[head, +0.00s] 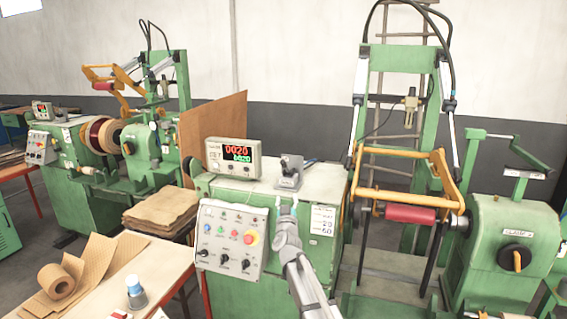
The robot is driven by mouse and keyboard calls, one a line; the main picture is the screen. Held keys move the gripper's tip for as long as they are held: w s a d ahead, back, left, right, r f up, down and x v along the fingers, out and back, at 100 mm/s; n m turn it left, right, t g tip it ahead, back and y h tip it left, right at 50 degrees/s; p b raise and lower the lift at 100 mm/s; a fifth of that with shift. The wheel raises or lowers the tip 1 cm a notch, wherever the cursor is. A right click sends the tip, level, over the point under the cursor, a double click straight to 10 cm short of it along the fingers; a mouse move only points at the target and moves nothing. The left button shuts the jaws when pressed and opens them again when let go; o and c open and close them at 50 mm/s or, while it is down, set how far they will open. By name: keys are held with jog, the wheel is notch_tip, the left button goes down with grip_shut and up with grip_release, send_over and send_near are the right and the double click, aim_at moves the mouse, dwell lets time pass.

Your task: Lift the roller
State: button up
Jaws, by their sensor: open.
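A red roller (410,214) hangs at the lower part of an orange lever frame (405,194) on the green winding machine at the right. The frame is held between two slanted cylinders on a tall green upright. My gripper (287,206) is open and empty at the lower middle of the view. It is in front of the machine's green cabinet, to the left of the roller and well apart from it. A second red roller (103,87) is on a similar machine far back at the left.
A control panel (231,239) and a digital counter (233,158) are just left of my gripper. A green tailstock (512,240) stands right of the roller. A ladder leans behind.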

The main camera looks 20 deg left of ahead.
aim_at(283, 166)
jog(key=shift+s+a+r+m+t+h, duration=0.2)
jog(key=shift+a+r+m+t+h, duration=0.65)
jog(key=shift+a+r+h, duration=0.45)
jog(key=shift+a+r, duration=0.1)
jog(key=p+x, duration=0.5)
jog(key=x, duration=0.8)
jog(key=shift+w+a+r+p, duration=0.1)
jog(key=shift+w+r+p, duration=0.15)
jog(key=shift+w+p, duration=0.1)
grip_shut()
